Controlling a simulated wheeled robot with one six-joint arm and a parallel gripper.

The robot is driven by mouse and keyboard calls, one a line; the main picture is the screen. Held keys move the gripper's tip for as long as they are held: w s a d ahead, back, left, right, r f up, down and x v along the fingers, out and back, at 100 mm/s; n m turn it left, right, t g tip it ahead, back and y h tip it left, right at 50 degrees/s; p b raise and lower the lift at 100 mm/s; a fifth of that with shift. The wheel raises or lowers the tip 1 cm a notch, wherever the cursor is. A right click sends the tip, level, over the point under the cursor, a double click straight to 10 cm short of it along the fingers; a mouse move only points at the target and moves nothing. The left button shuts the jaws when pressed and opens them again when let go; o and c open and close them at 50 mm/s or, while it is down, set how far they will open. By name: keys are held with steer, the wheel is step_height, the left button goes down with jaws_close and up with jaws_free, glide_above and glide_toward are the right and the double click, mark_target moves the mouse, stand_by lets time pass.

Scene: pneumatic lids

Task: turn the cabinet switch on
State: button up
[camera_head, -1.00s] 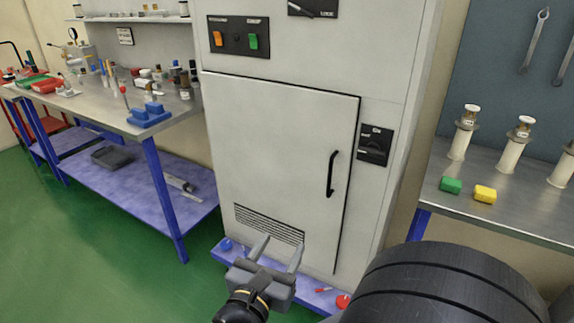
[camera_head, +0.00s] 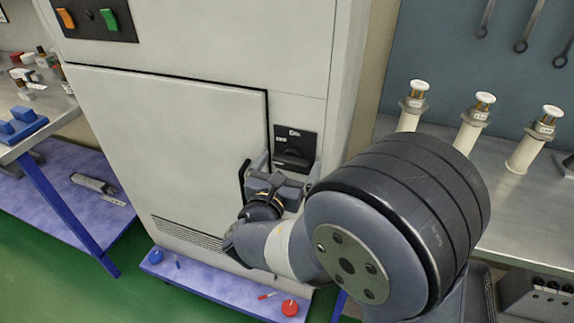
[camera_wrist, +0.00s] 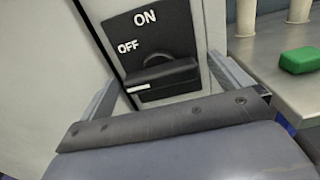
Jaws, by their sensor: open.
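The cabinet switch (camera_head: 293,150) is a black plate with a black rotary knob on the front of the pale grey cabinet (camera_head: 200,110), right of its door. In the wrist view the switch knob (camera_wrist: 162,74) lies level, its white mark at its left end below the word OFF; ON is written at the top. My gripper (camera_head: 286,162) is just in front of the switch, just below it in the head view. In the wrist view its two fingers (camera_wrist: 170,84) are spread on either side of the knob, open and empty. I cannot tell whether they touch the cabinet.
The door's black handle (camera_head: 244,182) is close to the left of my gripper. A steel bench (camera_head: 400,130) with several white cylinders stands to the right; a green block (camera_wrist: 300,60) lies on it. A blue shelf (camera_head: 225,290) with a red knob (camera_head: 290,307) is below.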

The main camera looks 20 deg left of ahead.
steer(key=shift+c, duration=0.2)
steer(key=c, duration=0.9)
steer(key=shift+c, duration=0.2)
steer(key=shift+f+m+b, duration=0.15)
steer(key=shift+m+b, duration=0.15)
steer(key=shift+b, duration=0.25)
steer(key=m+b, duration=0.1)
steer(key=b, duration=0.1)
steer(key=m+b, duration=0.1)
steer(key=b, duration=0.1)
steer(key=shift+f+m, duration=0.25)
steer(key=shift+m, duration=0.05)
steer(key=m+b, duration=1.4)
steer(key=b, duration=0.7)
steer(key=shift+r+m, duration=0.15)
steer(key=shift+m, duration=0.15)
steer(key=shift+m+b, duration=0.3)
